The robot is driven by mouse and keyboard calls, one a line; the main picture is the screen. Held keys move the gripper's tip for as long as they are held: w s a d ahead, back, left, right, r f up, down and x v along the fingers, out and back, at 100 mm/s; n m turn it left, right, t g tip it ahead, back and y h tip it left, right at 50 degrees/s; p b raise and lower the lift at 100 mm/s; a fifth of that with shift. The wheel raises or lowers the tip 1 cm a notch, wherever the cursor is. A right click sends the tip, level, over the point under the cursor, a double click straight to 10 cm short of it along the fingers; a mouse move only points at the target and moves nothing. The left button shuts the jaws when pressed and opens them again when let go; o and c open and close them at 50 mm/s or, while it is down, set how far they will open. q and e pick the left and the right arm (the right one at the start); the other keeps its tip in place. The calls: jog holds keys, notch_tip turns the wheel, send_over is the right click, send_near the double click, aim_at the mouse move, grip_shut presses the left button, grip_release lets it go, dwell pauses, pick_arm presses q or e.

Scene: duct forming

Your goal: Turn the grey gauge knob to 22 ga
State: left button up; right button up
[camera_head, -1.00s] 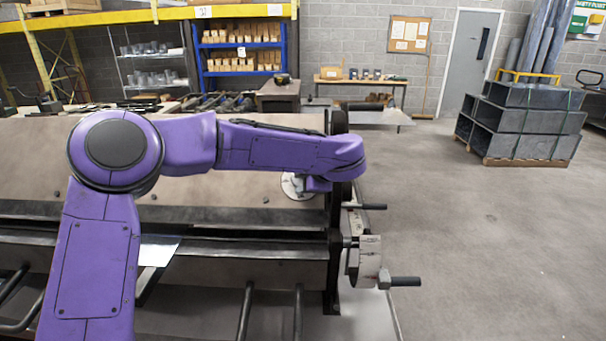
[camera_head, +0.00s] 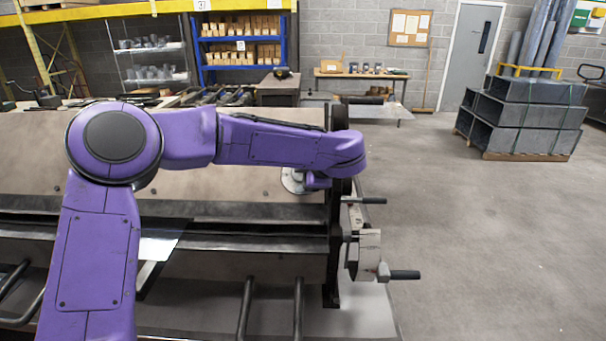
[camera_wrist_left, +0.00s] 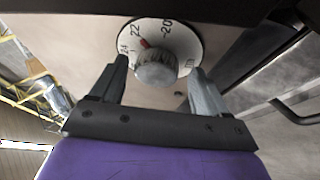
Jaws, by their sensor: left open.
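The grey gauge knob (camera_wrist_left: 156,68) sits at the centre of a round white dial (camera_wrist_left: 187,41) in the left wrist view. Readable dial numbers are 24, 22 and 20. A red mark at the knob's edge points up and left, close to the 22. My left gripper (camera_wrist_left: 158,85) is open, with one finger on each side of the knob; I cannot tell whether they touch it. In the head view the dial (camera_head: 292,182) shows partly beside my left gripper (camera_head: 314,181), whose fingers and the knob are mostly hidden. My right gripper is not in view.
The dial is on the beige front of a large bending machine (camera_head: 230,265). Dark crank handles (camera_head: 404,274) stick out at its right end. A bright sheet piece (camera_head: 158,248) lies near my arm. The floor to the right is open, with stacked ducts (camera_head: 520,115) farther back.

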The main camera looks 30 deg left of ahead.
pick_arm(q)
jog(key=b+v, duration=0.3)
jog(key=v, duration=0.7)
jog(key=shift+d, duration=0.2)
jog(key=shift+s, duration=0.1)
